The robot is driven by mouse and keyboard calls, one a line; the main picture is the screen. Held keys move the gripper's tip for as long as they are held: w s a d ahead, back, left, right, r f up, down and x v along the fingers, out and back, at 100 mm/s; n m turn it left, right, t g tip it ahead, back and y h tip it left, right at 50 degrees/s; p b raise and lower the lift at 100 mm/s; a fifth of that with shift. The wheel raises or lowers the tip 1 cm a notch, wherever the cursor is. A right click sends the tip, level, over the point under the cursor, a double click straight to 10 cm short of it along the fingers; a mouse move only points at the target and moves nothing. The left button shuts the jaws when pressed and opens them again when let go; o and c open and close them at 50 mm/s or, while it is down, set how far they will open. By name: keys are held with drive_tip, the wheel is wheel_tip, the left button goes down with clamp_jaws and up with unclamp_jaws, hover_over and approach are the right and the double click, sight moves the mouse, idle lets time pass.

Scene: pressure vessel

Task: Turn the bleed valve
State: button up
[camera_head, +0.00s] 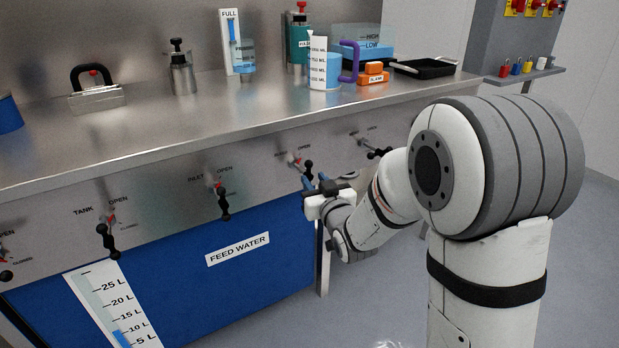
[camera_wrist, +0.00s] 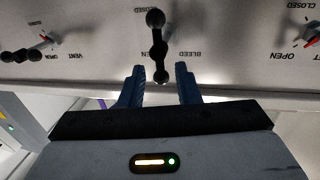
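The bleed valve's black handle (camera_wrist: 157,47) with round knobs sits on the steel panel in the middle of the wrist view, beside the upside-down BLEED label. It also shows in the head view as a black handle (camera_head: 308,168) just above my gripper (camera_head: 315,181). In the wrist view my gripper (camera_wrist: 159,72) is open, with its two blue fingers apart. The handle's near knob appears between the fingertips, with a gap on both sides. I see no contact, and the exact depth between knob and fingers is hard to tell.
Other black valve handles line the panel, including the inlet valve (camera_head: 223,200) and tank valve (camera_head: 107,238). A vent valve (camera_wrist: 30,50) shows at the left of the wrist view. The blue feed water tank (camera_head: 190,285) is below the panel. Containers stand on the steel counter (camera_head: 150,125) above.

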sight(310, 173)
drive_tip(key=x, duration=0.5)
drive_tip(key=shift+b, duration=0.35)
drive_tip(key=shift+d, duration=0.1)
clamp_jaws()
